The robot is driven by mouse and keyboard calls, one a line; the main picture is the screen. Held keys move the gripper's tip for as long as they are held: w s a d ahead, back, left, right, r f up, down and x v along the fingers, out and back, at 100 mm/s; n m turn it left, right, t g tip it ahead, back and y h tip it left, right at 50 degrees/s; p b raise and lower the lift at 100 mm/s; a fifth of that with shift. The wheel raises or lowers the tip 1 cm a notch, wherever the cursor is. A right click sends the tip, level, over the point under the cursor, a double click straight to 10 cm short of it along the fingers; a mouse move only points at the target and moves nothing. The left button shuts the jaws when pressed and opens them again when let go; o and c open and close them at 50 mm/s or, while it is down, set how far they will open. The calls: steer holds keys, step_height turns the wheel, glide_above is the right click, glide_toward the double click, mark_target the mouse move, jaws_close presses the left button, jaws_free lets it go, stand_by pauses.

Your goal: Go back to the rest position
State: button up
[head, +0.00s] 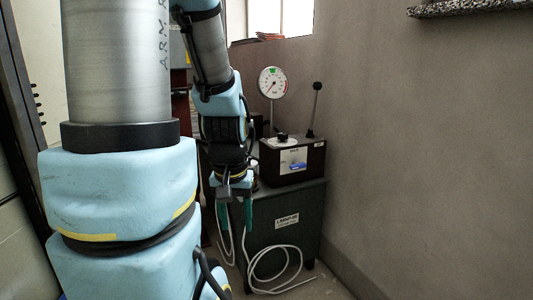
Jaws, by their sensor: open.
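My gripper (236,214) hangs below my wrist near the middle of the head view. Its two green-tipped fingers point down and stand apart with nothing visible between them. It appears in front of the left side of a dark green cabinet (298,248). I cannot make out any cloth in this view.
On the cabinet stands a dark box (304,159) with a lever (314,108) and a round dial gauge (272,83). A white cable (263,286) is coiled at its foot. A bare grey wall (430,150) runs along the right, with a speckled ledge (465,8) above.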

step_height(320, 180, up, 20)
steer(key=p, duration=1.7)
steer(key=shift+f, duration=0.2)
steer(key=shift+f, duration=0.15)
stand_by(0.7)
